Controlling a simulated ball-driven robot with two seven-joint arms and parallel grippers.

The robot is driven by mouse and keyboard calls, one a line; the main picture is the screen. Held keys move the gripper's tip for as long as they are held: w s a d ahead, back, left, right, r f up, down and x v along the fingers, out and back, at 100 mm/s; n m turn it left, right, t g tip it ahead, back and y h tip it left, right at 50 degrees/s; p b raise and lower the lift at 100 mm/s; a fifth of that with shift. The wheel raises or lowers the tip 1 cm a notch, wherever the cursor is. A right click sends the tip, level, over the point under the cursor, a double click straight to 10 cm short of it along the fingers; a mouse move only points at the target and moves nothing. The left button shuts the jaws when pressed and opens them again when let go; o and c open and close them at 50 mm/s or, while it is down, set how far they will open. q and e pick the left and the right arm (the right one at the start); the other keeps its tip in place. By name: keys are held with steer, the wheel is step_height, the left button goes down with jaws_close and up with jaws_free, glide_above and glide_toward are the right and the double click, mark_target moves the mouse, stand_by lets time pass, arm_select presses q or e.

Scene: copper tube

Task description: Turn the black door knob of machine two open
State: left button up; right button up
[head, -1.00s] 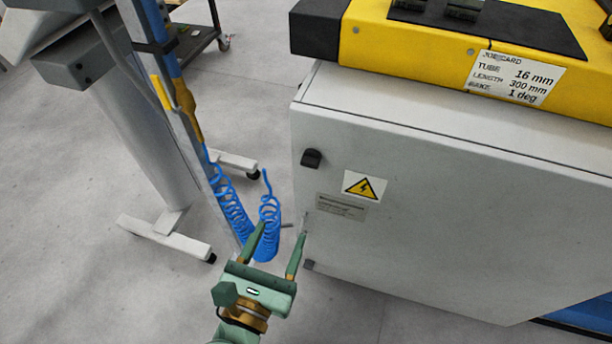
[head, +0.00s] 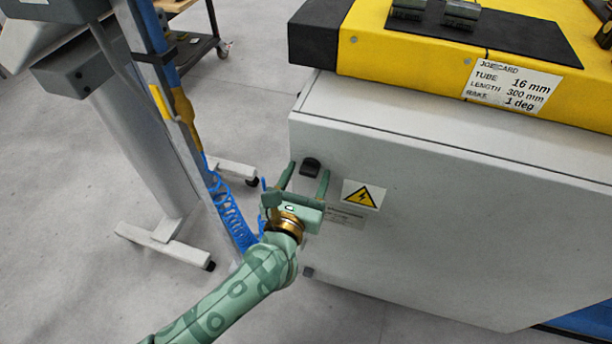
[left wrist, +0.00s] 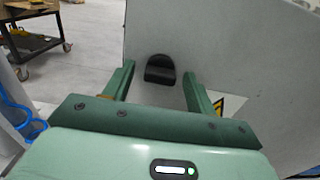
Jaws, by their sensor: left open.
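The black door knob (head: 310,167) sits on the grey cabinet door (head: 440,220), near its upper left corner. It also shows in the left wrist view (left wrist: 160,70), ahead of the fingers and between their lines. My left gripper (head: 306,172) is open, with one finger on each side of the knob as the head view shows it. In the left wrist view the gripper (left wrist: 158,82) holds nothing, and the knob looks a little beyond the fingertips. I cannot tell whether a finger touches it. My right gripper is not in view.
A yellow warning label (head: 362,195) is right of the knob. A yellow machine top (head: 420,50) with a job card (head: 512,87) is above the door. A grey stand (head: 150,150) with a blue coiled hose (head: 232,215) is at the left. A wheeled cart (head: 190,40) stands behind.

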arm_select(q)
steer(key=c, duration=1)
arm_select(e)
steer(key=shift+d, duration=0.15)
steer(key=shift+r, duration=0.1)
